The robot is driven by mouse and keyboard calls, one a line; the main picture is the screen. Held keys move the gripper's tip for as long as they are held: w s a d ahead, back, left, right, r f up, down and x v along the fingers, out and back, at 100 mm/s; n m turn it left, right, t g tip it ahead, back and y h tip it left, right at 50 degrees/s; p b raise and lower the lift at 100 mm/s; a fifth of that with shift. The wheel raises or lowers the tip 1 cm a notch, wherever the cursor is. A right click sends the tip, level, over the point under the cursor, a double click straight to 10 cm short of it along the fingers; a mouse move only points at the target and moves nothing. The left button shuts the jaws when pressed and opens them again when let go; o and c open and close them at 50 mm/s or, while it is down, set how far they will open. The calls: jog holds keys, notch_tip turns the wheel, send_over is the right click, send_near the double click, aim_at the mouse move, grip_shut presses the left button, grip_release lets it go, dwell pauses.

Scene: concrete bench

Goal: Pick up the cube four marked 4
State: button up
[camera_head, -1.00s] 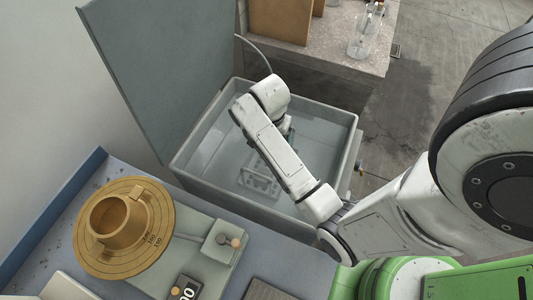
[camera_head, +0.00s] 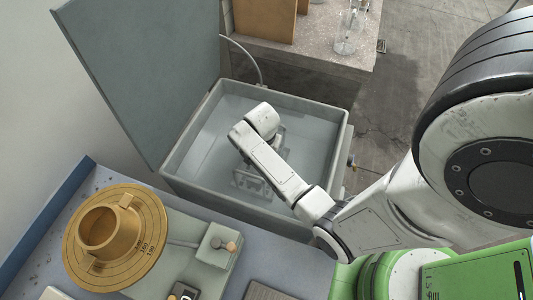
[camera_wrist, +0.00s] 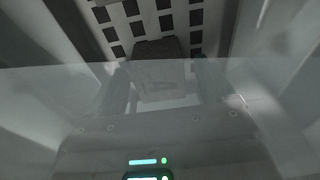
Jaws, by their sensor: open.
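The cube (camera_wrist: 160,72) shows in the wrist view as a grey block with a dark far side; a faint mark like a 4 is on its pale face. My gripper (camera_wrist: 165,88) is open, with one finger at each side of the cube. Whether the fingers touch it I cannot tell. A see-through sheet or surface crosses the wrist view and dulls the lower part.
A pale rack with square holes (camera_wrist: 196,20) lies beyond the cube; basin walls rise on both sides. A raised grey lid (camera_head: 145,70) stands at the basin's left. A brass ring on a round dial (camera_head: 140,262) and a small box (camera_head: 217,243) sit on the near bench.

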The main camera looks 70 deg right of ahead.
jog(key=shift+f, duration=0.1)
jog(key=c, duration=1.2)
jog(key=shift+c, duration=0.2)
